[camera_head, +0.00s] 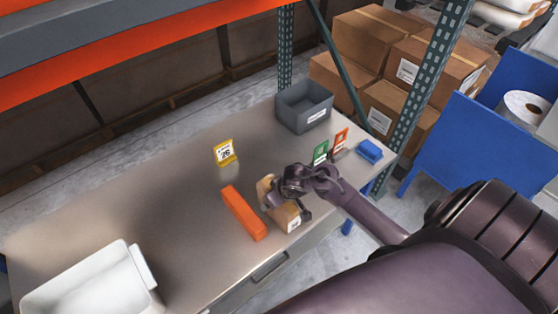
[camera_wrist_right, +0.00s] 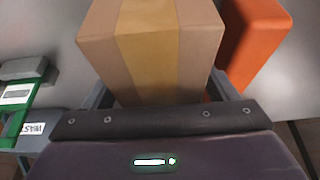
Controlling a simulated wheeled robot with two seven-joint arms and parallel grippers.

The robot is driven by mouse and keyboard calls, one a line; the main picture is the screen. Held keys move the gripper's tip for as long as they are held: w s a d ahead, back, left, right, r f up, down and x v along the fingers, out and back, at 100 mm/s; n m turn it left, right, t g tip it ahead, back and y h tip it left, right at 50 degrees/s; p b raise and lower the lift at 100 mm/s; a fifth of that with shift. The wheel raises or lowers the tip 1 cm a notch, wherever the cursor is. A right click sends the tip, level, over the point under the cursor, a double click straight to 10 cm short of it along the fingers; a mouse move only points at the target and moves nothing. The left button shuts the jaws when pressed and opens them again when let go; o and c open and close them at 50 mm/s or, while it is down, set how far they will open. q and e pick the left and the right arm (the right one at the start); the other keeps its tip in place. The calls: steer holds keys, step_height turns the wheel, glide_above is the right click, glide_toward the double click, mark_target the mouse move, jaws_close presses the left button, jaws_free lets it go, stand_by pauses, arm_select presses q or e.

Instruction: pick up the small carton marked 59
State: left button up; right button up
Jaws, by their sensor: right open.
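A small brown carton (camera_head: 290,217) with a white label lies on the metal table, partly hidden under my right gripper (camera_head: 286,203). The number on its label is too small to read. In the right wrist view, the carton (camera_wrist_right: 150,45) shows a lighter tape band and sits between the two fingers of my right gripper (camera_wrist_right: 160,92). The gripper is open, with a finger on either side of the carton; I cannot tell whether they touch it. My left gripper is out of view.
An orange block (camera_head: 243,212) lies close beside the carton. A yellow sign marked 26 (camera_head: 225,152), a green sign (camera_head: 320,152), a red sign (camera_head: 341,139), a blue box (camera_head: 369,151), a grey bin (camera_head: 290,112) and a white tray (camera_head: 142,265) stand on the table.

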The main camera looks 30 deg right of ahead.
steer(key=shift+f, duration=0.25)
stand_by(0.3)
steer(key=c, duration=1.4)
